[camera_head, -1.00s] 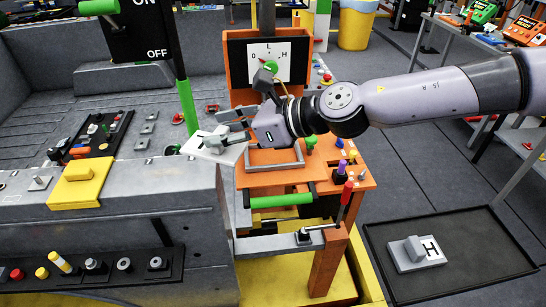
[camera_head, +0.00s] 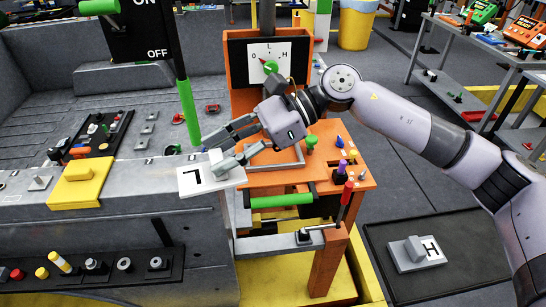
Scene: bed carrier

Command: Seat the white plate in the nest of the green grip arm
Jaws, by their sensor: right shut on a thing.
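My right gripper (camera_head: 222,150) is shut on the white plate (camera_head: 191,190), which carries a black L. The plate is at the right end of the grey bed, by its top edge. I cannot tell whether it touches the bed. The fingers cover part of its far side. Two green grips show: an upright one (camera_head: 188,110) on the black ON/OFF lever, left of the gripper, and a level one (camera_head: 282,201) at the front of the orange stand. I cannot tell for certain which bears the nest. My left gripper is not in view.
The orange stand (camera_head: 355,183) has small coloured knobs and a dial (camera_head: 280,52). A yellow plate (camera_head: 95,199) lies on the bed at left. A grey H plate (camera_head: 431,249) lies on a black floor mat (camera_head: 465,283).

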